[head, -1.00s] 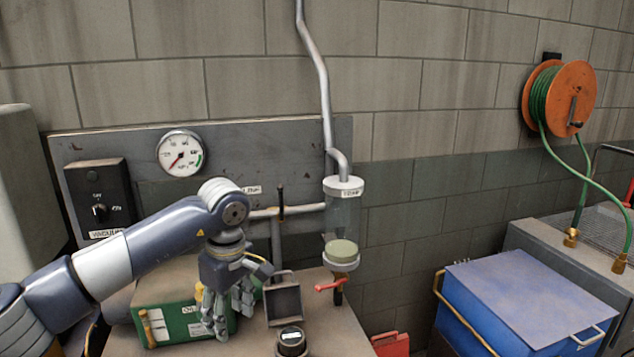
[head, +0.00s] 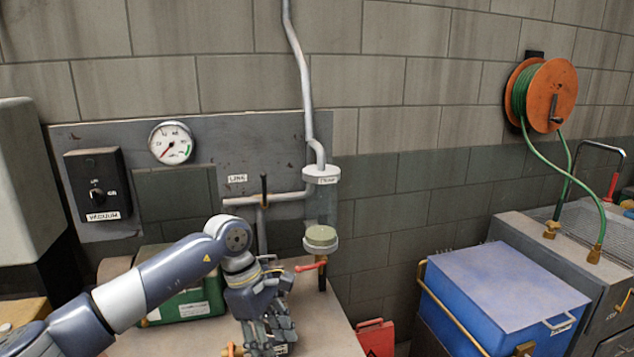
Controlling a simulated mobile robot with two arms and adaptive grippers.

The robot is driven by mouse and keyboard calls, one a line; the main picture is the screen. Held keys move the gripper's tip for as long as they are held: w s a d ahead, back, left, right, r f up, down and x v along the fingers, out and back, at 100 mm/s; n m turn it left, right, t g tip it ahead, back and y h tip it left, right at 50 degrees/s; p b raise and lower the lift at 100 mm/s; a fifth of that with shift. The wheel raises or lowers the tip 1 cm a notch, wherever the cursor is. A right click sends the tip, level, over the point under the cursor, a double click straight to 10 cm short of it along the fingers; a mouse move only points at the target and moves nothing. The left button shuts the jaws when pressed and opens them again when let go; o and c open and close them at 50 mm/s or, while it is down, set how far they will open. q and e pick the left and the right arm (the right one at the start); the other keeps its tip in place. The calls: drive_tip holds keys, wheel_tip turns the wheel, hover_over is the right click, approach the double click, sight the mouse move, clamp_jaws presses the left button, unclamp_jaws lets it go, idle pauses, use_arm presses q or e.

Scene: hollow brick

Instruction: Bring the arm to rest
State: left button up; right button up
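My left arm (head: 165,275) comes in from the lower left, bent at the elbow. Its gripper (head: 265,338) points down low over the bench top, right of the green box (head: 205,301). The fingers overlap from this angle, so I cannot tell how far they are open or whether they touch anything. A small dark object with a pale label shows partly behind the fingertips. My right gripper is not in view.
The bench (head: 335,335) has bare room right of the gripper. A red-handled valve (head: 312,266) and trap pipe stand behind it. A vacuum switch box (head: 98,185) and gauge (head: 172,143) are on the back panel. A blue chest (head: 500,290) stands right.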

use_arm(q)
drive_tip(key=w+d+f+n+t+h, duration=0.25)
drive_tip(key=d+f+n+h, duration=0.65)
drive_tip(key=d+n+h, duration=0.5)
drive_tip(key=s+a+f+n+t+y, duration=0.1)
drive_tip(key=a+f+n+t+y, duration=0.5)
drive_tip(key=f+n, duration=0.6)
drive_tip(key=s+a+f+n+t+y, duration=0.1)
drive_tip(key=a+f+n+t+y, duration=0.3)
drive_tip(key=a+f+n, duration=0.6)
drive_tip(key=s+a+f+n+y, duration=0.25)
drive_tip(key=s+f+n, duration=0.4)
drive_tip(key=f, duration=0.55)
drive_tip(key=s+a+f+n+g+y, duration=0.1)
drive_tip(key=s+a+f+n+g, duration=0.15)
drive_tip(key=s+f, duration=0.35)
drive_tip(key=s+a+f+n+g+y, duration=0.1)
drive_tip(key=s+a+f+n+y, duration=0.15)
drive_tip(key=s+a+f, duration=0.4)
drive_tip(key=s+f+n+g, duration=0.2)
drive_tip(key=s, duration=0.8)
drive_tip(key=s+a+f+n+g+y, duration=0.1)
drive_tip(key=s+f+n+g, duration=0.1)
drive_tip(key=s, duration=0.8)
drive_tip(key=s+f+n+g+b, duration=0.1)
drive_tip(key=s+f+n+g, duration=0.2)
drive_tip(key=s, duration=0.7)
drive_tip(key=shift+s+a+n, duration=0.3)
drive_tip(key=shift+s+n, duration=0.1)
drive_tip(key=shift+n, duration=0.05)
